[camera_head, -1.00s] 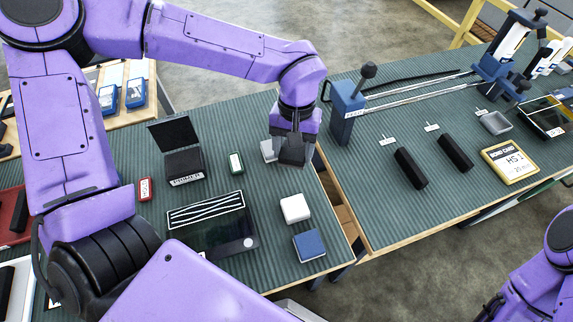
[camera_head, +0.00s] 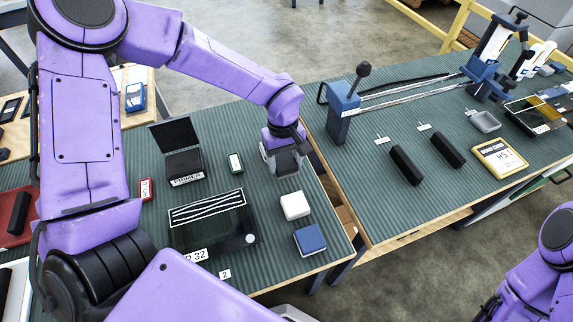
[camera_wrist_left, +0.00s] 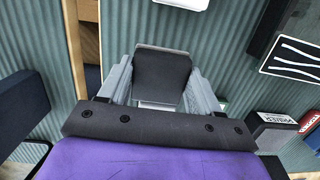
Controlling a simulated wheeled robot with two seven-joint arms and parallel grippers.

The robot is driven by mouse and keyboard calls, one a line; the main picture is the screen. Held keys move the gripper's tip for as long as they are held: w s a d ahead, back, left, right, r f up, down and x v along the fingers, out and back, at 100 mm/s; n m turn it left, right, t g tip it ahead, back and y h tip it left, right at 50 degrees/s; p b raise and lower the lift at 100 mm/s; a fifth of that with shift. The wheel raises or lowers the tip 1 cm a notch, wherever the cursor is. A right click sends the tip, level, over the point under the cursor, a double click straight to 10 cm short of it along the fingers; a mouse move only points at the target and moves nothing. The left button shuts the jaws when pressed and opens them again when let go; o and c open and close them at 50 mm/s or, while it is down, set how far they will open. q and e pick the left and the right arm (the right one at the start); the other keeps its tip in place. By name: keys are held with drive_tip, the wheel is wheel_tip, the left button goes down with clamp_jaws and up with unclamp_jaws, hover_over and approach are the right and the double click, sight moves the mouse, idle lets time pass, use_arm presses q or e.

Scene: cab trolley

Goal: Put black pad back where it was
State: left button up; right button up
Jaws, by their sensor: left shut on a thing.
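My left gripper (camera_head: 283,160) hangs over the right part of the near table, beyond the white block. In the left wrist view its two grey fingers (camera_wrist_left: 162,92) are shut on a black pad (camera_wrist_left: 162,72), which sits between them with its dark face showing. In the head view the pad is hard to tell from the dark gripper parts. I cannot tell whether the pad touches the table. My right arm shows at the lower right of the head view, but its gripper is outside the picture.
A white block (camera_head: 294,205) and a blue block (camera_head: 309,239) stand nearby. Across a gap, the right table holds two black bars (camera_head: 406,165) and a blue lever block (camera_head: 343,108).

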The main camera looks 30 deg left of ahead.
sight(282, 165)
use_arm(q)
drive_tip(key=shift+s+a+f, duration=0.1)
drive_tip(key=shift+s+f, duration=1.05)
drive_tip(key=shift+f, duration=0.1)
drive_tip(key=o, duration=0.6)
drive_tip(key=shift+w+f, duration=0.45)
drive_tip(key=shift+w, duration=0.25)
drive_tip(key=o, duration=0.4)
drive_tip(key=shift+s+r, duration=0.2)
drive_tip(key=shift+s, duration=0.05)
drive_tip(key=r, duration=0.8)
drive_tip(key=w+a+r, duration=0.1)
drive_tip(key=r, duration=0.3)
use_arm(e)
drive_tip(key=shift+s, duration=0.9)
